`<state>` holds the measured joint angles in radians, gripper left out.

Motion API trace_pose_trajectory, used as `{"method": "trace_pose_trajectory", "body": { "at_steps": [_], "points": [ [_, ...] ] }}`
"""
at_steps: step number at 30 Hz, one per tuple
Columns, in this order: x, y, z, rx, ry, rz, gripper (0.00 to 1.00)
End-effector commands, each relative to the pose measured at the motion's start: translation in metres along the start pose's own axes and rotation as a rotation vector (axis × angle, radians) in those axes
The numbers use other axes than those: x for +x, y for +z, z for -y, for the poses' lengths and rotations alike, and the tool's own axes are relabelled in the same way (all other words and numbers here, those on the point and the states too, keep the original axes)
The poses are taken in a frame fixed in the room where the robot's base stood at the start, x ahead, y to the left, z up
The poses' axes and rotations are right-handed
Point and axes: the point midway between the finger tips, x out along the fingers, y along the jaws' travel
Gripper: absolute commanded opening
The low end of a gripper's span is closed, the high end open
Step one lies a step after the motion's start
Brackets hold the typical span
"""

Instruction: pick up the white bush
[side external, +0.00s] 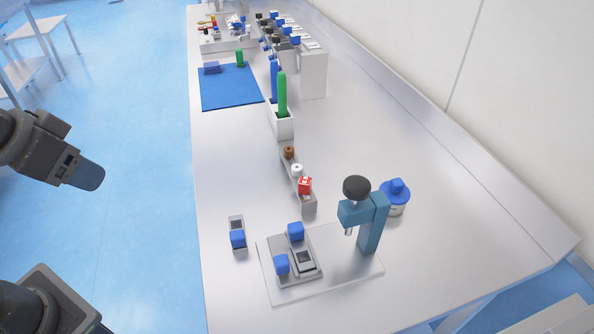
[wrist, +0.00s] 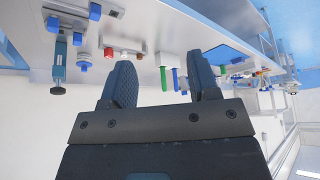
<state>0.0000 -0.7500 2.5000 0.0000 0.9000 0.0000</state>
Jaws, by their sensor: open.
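The white bush (side external: 297,169) is a small white ring-like piece. In the side view my gripper (side external: 92,178) hangs off the table's left edge, far from the bush.
A white bin (side external: 283,127) with tall green and blue pieces stands behind the holder. A blue press (side external: 374,222) on a pale plate stands in front, with a blue-capped jar (side external: 396,198) beside it. A blue mat (side external: 230,95) lies farther back.

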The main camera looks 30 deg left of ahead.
Motion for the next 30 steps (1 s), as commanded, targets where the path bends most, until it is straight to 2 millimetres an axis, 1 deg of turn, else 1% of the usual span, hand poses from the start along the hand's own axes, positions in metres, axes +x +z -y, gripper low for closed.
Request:
{"method": "trace_pose_trajectory", "body": {
  "at_steps": [8,11,14,17,18,20,21,23,24,26,27,29,30],
  "points": [
    [0.000,-0.001,0.000,-0.002,0.000,0.001,0.56],
    [-0.002,-0.010,-0.002,-0.027,0.003,0.010,0.56],
    [-0.007,-0.033,-0.006,-0.102,0.009,0.039,0.56],
    [-0.009,-0.070,-0.014,-0.219,0.012,0.084,0.56],
    [-0.008,-0.086,-0.018,-0.272,0.011,0.104,0.56],
    [-0.006,-0.109,-0.026,-0.353,0.007,0.135,0.56],
    [-0.003,-0.124,-0.031,-0.407,0.002,0.154,0.56],
    [0.003,-0.145,-0.039,-0.487,-0.008,0.183,0.56],
    [0.009,-0.159,-0.045,-0.541,-0.017,0.202,0.56],
    [0.019,-0.179,-0.056,-0.620,-0.032,0.230,0.56],
    [0.026,-0.191,-0.062,-0.673,-0.045,0.249,0.56],
    [0.039,-0.208,-0.074,-0.751,-0.066,0.275,0.56],
    [0.049,-0.219,-0.082,-0.803,-0.082,0.292,0.56]
  ]
}}
